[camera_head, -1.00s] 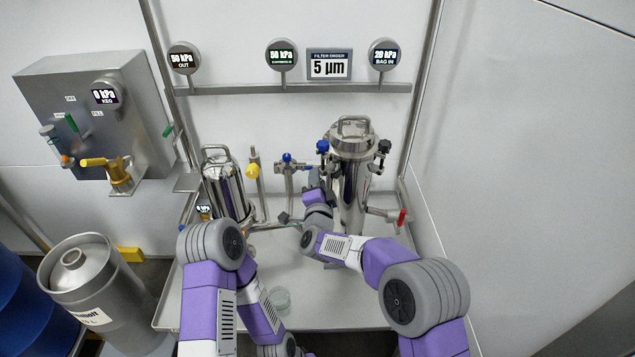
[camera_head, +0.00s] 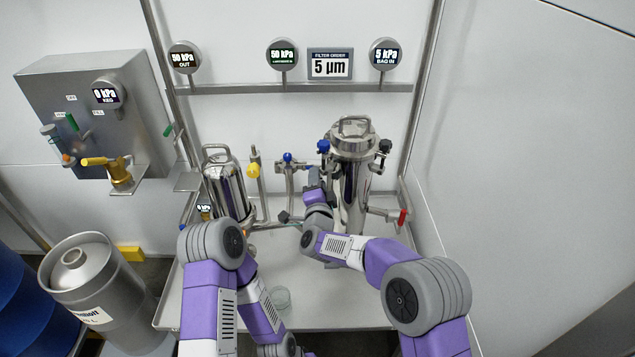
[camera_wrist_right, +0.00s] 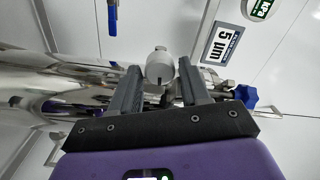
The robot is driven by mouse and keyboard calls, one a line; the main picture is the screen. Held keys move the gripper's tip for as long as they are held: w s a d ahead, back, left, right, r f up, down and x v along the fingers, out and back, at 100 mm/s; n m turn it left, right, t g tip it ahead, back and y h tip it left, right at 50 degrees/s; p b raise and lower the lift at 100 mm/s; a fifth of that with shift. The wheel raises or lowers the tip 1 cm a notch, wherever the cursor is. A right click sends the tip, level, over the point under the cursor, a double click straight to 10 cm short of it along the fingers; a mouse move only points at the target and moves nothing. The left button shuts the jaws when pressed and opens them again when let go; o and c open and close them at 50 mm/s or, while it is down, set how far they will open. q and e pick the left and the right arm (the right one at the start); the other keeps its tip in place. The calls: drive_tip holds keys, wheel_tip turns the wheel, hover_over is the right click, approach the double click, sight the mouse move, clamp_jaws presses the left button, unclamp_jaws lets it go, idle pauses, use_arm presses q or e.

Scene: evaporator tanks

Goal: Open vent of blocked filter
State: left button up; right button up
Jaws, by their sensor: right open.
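The tall steel filter housing (camera_head: 352,180) stands right of centre, with a blue knob (camera_head: 323,146) and a black knob (camera_head: 385,146) by its lid. A shorter steel housing (camera_head: 228,190) stands to the left. My right gripper (camera_head: 317,178) is by the tall housing's left side, below the blue knob. In the right wrist view, my right gripper (camera_wrist_right: 157,82) is open, with a grey round fitting (camera_wrist_right: 159,66) showing between its fingers; contact cannot be told. A blue knob also shows right of the fingers (camera_wrist_right: 245,96). My left gripper is out of view.
Between the housings stand a yellow-handled valve (camera_head: 254,170) and a blue-handled valve (camera_head: 287,158). A red-handled valve (camera_head: 402,217) juts out at right. The BAG IN gauge (camera_head: 385,52) reads 5 kPa; the middle gauge (camera_head: 282,53) reads 50 kPa.

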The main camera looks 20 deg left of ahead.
drive_tip(key=p+v, duration=0.1)
drive_tip(key=v, duration=0.6)
drive_tip(key=shift+s, duration=0.3)
